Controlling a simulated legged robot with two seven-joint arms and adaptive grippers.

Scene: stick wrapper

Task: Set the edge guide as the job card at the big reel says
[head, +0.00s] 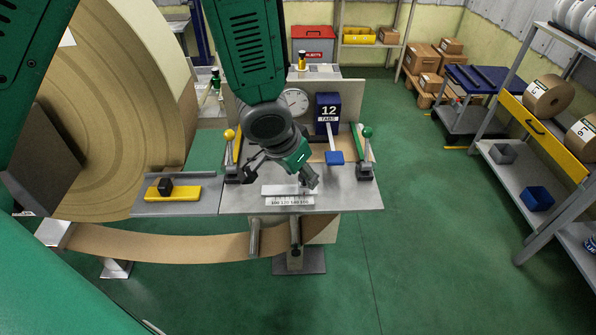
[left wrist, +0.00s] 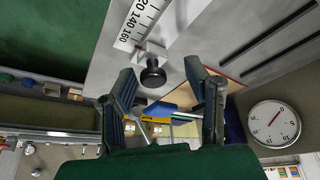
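The edge guide's scale (head: 290,201) lies at the front edge of the grey table (head: 345,197), with numbers around 100 to 160. It also shows in the left wrist view (left wrist: 138,25), near a black knob (left wrist: 153,76) on a pale block. My left gripper (head: 280,182) is above the scale, fingers spread. In the left wrist view the gripper (left wrist: 160,70) is open, with the knob seen between its fingertips; contact cannot be told. The big reel (head: 130,100) stands at the left. A white patch (head: 67,38) on it shows no readable text. My right gripper is not in view.
Levers with a yellow ball (head: 229,135) and a green ball (head: 367,132) flank the table. A paper web (head: 160,243) runs in front. Open floor lies right.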

